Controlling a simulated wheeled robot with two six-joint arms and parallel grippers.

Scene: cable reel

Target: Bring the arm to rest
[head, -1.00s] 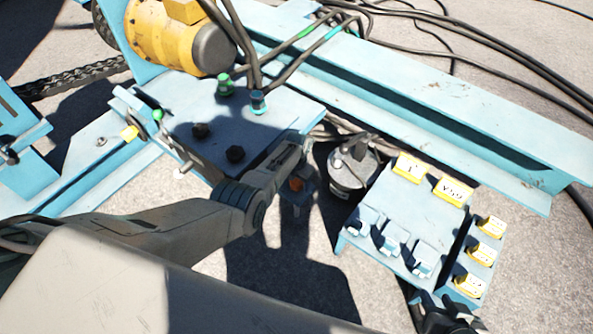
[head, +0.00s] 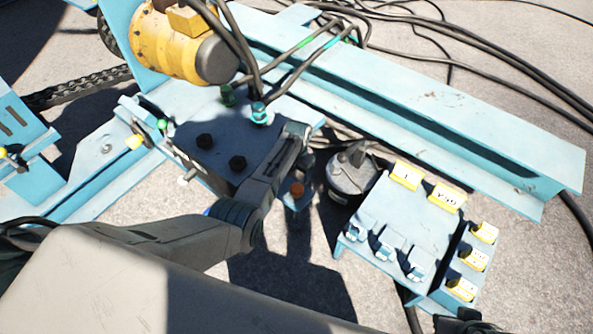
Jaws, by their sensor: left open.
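My left arm (head: 150,280) comes in from the lower left and bends at a dark joint. Its slim outer part points up and right over the blue bolted plate (head: 215,170). The left gripper (head: 298,130) is at its far end, near the plate's right corner. It is open, and I see nothing held in it. The fingers are small and dark, so contact with the plate cannot be told. My right gripper cannot be made out.
A yellow motor (head: 170,45) stands behind the plate. A blue control box (head: 390,215) with yellow labels is at right, beside a dark round device (head: 350,180). A long blue beam (head: 430,100) and loose cables lie behind. Bare ground shows at lower middle.

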